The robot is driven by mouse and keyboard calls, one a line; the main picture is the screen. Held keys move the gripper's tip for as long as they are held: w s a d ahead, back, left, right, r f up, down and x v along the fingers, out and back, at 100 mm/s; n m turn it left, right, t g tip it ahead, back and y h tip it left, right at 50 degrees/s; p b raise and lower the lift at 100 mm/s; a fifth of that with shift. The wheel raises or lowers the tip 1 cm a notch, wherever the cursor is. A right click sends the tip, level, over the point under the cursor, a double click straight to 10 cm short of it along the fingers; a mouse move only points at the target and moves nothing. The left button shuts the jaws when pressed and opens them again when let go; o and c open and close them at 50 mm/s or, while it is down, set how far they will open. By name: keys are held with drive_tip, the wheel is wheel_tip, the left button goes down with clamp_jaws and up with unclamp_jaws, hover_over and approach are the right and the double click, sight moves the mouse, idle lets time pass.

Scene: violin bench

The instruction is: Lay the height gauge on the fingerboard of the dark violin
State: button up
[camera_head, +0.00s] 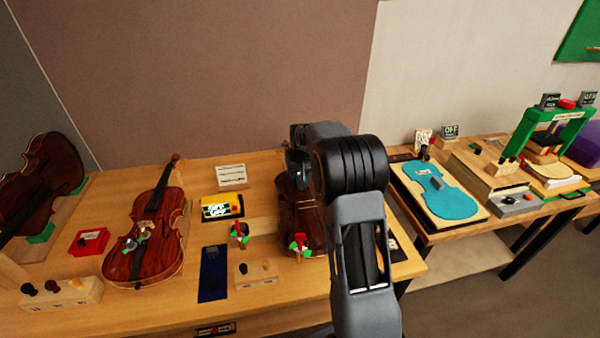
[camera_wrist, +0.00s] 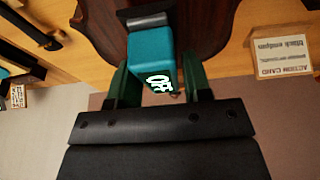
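A teal block with a lit white readout, which looks like the height gauge (camera_wrist: 150,60), sits between the two dark green fingers of my gripper (camera_wrist: 157,75) in the wrist view. The fingers appear closed on its sides. In the head view my gripper (camera_head: 299,172) is over the upper end of a dark red-brown violin (camera_head: 289,203), partly hidden behind my arm. The same violin's body (camera_wrist: 98,22) shows beyond the gauge in the wrist view. A black bar lies by the gauge's far end. Contact between gauge and violin cannot be told.
A red-brown violin (camera_head: 170,255) lies left on the bench, and another dark violin (camera_head: 45,170) leans at far left. A yellow device (camera_head: 222,207), a blue strip (camera_head: 212,275) and a card (camera_head: 231,176) lie between. A teal violin-shaped plate (camera_head: 440,195) lies on the right table.

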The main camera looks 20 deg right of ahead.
drive_tip(key=o, duration=0.3)
drive_tip(key=b+v, duration=0.1)
drive_tip(key=v, duration=1.2)
drive_tip(key=shift+r, duration=0.4)
